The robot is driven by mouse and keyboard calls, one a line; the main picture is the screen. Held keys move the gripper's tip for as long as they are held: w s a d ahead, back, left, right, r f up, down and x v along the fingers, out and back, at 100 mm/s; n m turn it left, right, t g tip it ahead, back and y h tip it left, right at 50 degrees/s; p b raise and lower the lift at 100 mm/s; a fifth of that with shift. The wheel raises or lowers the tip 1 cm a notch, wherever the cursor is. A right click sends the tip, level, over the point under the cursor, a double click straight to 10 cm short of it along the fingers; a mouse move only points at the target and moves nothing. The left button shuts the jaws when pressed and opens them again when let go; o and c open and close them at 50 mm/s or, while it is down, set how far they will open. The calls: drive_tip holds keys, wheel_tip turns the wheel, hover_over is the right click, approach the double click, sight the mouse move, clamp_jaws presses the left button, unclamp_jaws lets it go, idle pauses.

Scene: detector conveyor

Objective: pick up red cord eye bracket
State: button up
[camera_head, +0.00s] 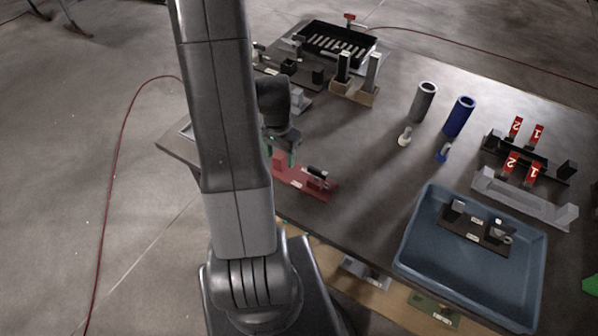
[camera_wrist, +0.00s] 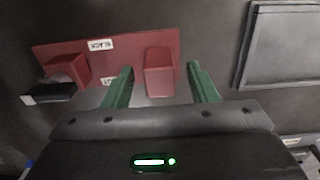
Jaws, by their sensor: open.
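The red piece I take for the red cord eye bracket is a flat red plate with a raised red block near each end. In the head view the red plate (camera_head: 295,178) lies on the dark table, partly hidden behind my arm. In the wrist view the plate (camera_wrist: 122,52) carries a white label. One red block (camera_wrist: 160,72) appears between my open green fingers, with a gap on each side; whether it is separate from the plate I cannot tell. My gripper (camera_wrist: 159,78) is empty. In the head view my gripper (camera_head: 281,152) is over the plate's left end, mostly hidden.
A black part (camera_wrist: 48,94) projects from the other red block. A grey tray (camera_wrist: 285,45) lies at right in the wrist view. In the head view, a blue bin (camera_head: 409,245), grey tube (camera_head: 423,103), blue tube (camera_head: 459,116) and numbered racks stand to the right. The table's middle is clear.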

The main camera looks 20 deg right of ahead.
drive_tip(key=shift+f, duration=0.9)
clamp_jaws()
drive_tip(key=shift+r, duration=0.1)
